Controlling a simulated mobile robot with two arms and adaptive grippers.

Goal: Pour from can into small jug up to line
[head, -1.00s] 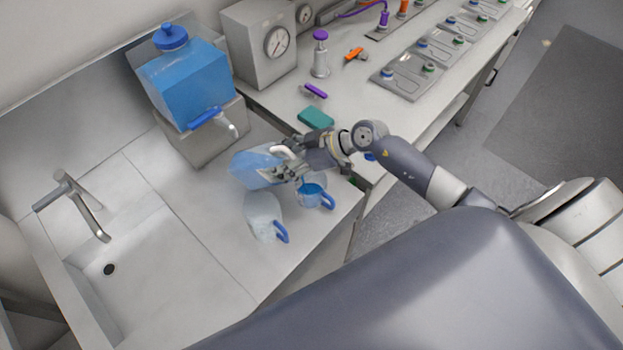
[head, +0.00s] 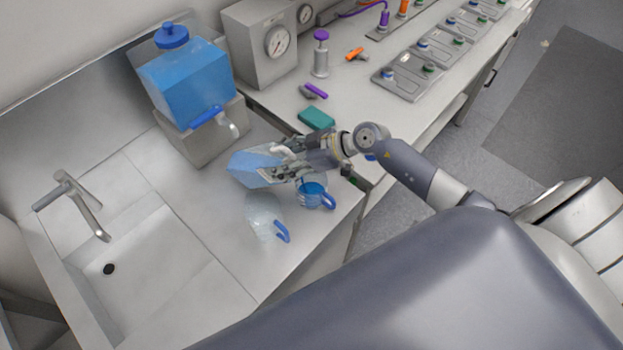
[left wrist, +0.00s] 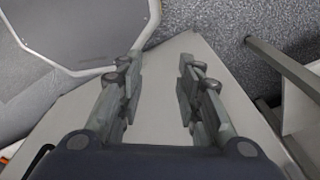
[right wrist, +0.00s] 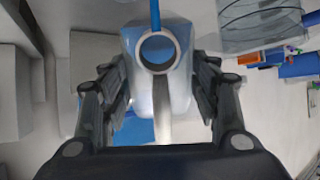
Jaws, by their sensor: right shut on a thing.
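The can (head: 252,168) is translucent, with blue liquid inside and a pale handle. My right gripper (head: 287,168) is shut on its handle and holds it tilted above the counter. In the right wrist view the can (right wrist: 180,70) shows its round opening, and the handle lies between the right fingers (right wrist: 160,105). The small jug (head: 311,189), with a blue handle, stands on the counter just below the right gripper and has blue liquid in it. Its fill line cannot be made out, and no stream is clear. My left gripper (left wrist: 158,85) is open and empty, away from these things.
A larger clear jug (head: 262,210) with a blue handle stands left of the small jug. A blue tank (head: 188,85) with a tap stands behind on a block. The sink (head: 140,275) is at left. A green block (head: 316,118) lies on the bench behind.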

